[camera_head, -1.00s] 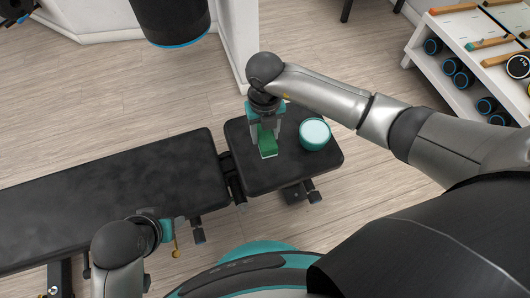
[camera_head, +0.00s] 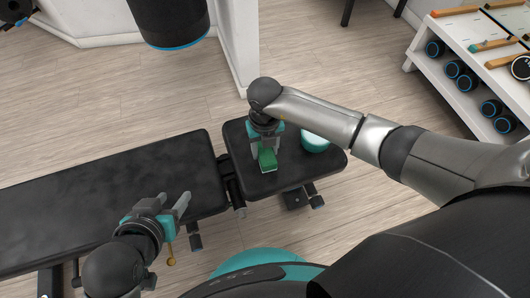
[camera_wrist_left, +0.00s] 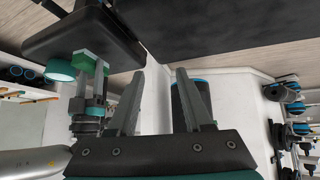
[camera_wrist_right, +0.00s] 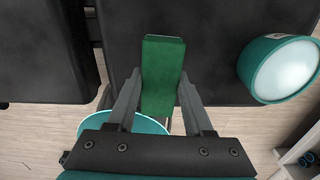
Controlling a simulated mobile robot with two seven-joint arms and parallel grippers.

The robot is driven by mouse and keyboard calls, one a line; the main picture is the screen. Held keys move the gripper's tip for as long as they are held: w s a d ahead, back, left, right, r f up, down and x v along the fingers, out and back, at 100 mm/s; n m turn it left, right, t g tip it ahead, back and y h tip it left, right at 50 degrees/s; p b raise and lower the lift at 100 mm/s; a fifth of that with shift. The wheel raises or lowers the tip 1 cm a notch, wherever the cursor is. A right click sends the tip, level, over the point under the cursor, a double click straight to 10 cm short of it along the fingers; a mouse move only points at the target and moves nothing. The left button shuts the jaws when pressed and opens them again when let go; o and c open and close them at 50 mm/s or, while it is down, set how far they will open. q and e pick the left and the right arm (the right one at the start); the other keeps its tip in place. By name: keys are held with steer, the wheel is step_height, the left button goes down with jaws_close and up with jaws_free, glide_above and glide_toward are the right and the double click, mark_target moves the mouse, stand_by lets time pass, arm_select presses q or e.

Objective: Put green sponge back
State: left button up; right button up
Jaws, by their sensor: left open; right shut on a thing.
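The green sponge (camera_head: 267,160) is at the black bench's short seat pad (camera_head: 291,172). My right gripper (camera_head: 265,152) is shut on it. In the right wrist view the sponge (camera_wrist_right: 162,75) sits between the two fingers (camera_wrist_right: 160,98), its far end reaching beyond them. I cannot tell whether it touches the pad. In the left wrist view the sponge (camera_wrist_left: 92,60) also shows in the right gripper. My left gripper (camera_head: 181,203) is open and empty, in front of the long bench pad, fingers pointing up and right.
A teal round container with a pale top (camera_head: 315,142) stands on the short pad, right of the sponge. The long bench pad (camera_head: 110,195) is bare. A white rack (camera_head: 450,62) with dumbbells is at the upper right. A dark punching bag (camera_head: 168,22) hangs at the top.

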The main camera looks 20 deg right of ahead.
steer(key=shift+f, duration=0.75)
arm_select(q)
steer(key=shift+w+d+t+h, duration=0.3)
steer(key=shift+w+d+t, duration=0.1)
steer(key=shift+d+t, duration=0.15)
arm_select(e)
steer(key=shift+f, duration=0.15)
arm_select(q)
steer(key=shift+d, duration=0.15)
arm_select(e)
steer(key=shift+f, duration=0.1)
steer(key=shift+f+b, duration=0.1)
steer(key=shift+b, duration=0.2)
arm_select(q)
steer(key=shift+w+d, duration=0.2)
arm_select(e)
steer(key=o, duration=1.2)
arm_select(q)
steer(key=shift+t, duration=0.25)
